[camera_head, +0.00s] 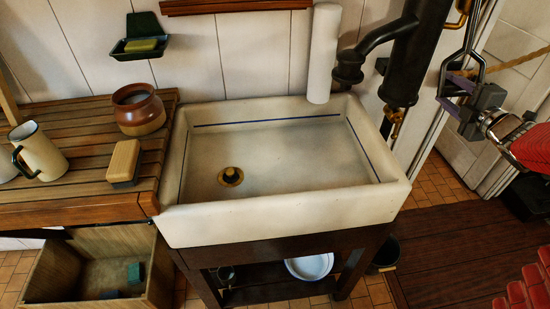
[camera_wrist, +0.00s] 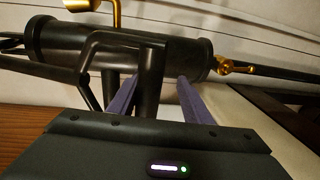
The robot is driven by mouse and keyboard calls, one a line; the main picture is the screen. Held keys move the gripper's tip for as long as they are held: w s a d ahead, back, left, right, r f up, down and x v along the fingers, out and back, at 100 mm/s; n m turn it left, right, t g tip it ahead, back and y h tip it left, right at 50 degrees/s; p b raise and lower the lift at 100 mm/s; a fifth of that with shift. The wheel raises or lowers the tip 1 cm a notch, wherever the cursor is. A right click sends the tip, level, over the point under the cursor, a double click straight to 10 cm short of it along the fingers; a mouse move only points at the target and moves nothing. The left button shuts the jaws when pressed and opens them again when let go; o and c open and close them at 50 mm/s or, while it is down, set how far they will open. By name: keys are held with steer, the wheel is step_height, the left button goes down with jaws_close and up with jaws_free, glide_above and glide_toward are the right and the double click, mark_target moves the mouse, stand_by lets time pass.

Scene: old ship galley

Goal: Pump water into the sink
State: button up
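The white sink (camera_head: 275,165) stands in the middle of the head view, with a brass drain (camera_head: 231,176) in its floor. No stream falls into it. The black pump (camera_head: 420,55) stands at its back right, its spout (camera_head: 352,62) over the back right corner. The pump's dark handle (camera_head: 472,45) hangs on the right side from a brass fitting. My gripper (camera_head: 452,92), with purple fingers, is at the handle's lower end. In the wrist view, my gripper (camera_wrist: 158,92) is open, with a dark handle bar (camera_wrist: 150,78) between the fingers and a gap on the right. The pump body lies behind.
A wooden counter (camera_head: 80,160) on the left holds a brown pot (camera_head: 138,109), a cream mug (camera_head: 38,150) and a wooden block brush (camera_head: 124,161). A white cylinder (camera_head: 323,50) stands behind the sink. A bucket (camera_head: 386,252) is at lower right.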

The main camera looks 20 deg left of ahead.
steer(key=shift+s+r, duration=0.1)
steer(key=shift+r, duration=0.1)
steer(key=shift+v, duration=0.8)
steer(key=v, duration=0.8)
steer(key=shift+s+d+r, duration=0.1)
steer(key=shift+s, duration=0.05)
stand_by(0.4)
